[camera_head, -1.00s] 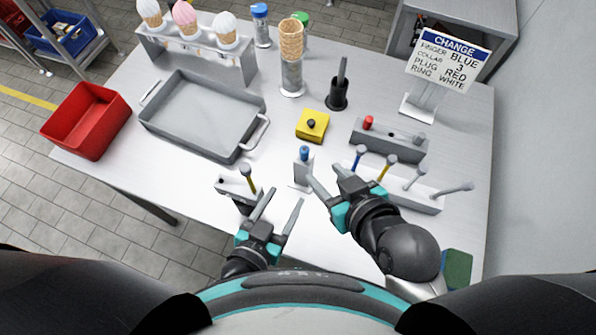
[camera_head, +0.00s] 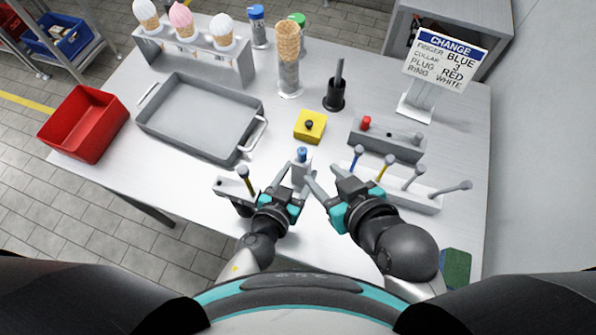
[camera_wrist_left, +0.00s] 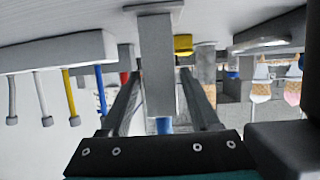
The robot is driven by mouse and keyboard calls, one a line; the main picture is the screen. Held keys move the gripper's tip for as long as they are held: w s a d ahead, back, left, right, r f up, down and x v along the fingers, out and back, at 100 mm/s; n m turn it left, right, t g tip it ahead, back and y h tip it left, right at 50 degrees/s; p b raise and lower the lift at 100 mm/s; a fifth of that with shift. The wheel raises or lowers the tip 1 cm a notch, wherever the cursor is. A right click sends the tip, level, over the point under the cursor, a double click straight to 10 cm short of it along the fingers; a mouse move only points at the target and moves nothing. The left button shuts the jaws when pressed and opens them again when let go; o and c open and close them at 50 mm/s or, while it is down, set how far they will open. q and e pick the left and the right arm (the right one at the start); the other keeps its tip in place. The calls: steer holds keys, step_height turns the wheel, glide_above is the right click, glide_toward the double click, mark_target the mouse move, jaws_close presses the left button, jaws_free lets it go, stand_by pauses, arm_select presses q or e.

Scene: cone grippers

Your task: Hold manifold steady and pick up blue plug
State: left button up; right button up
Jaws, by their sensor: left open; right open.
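The manifold (camera_head: 301,173) is a small upright grey block on the table, with the blue plug (camera_head: 301,154) standing in its top. My left gripper (camera_head: 293,182) is open at the manifold, its fingers reaching to either side of it. In the left wrist view, which is upside down, the manifold (camera_wrist_left: 157,45) stands between the two open fingers, with the blue plug (camera_wrist_left: 163,125) low in the picture. Finger contact cannot be told. My right gripper (camera_head: 322,176) is open and empty just right of the manifold, its tips near the block.
A rack (camera_head: 405,190) with blue, yellow and grey rods lies to the right. A grey block (camera_head: 388,145) with a red plug is behind it. A yellow box (camera_head: 310,127) stands behind the manifold. A small holder (camera_head: 232,187) and a grey tray (camera_head: 198,117) are left.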

arm_select(q)
steer(key=shift+c, duration=0.4)
jaws_close()
arm_select(e)
steer(key=shift+o, duration=0.2)
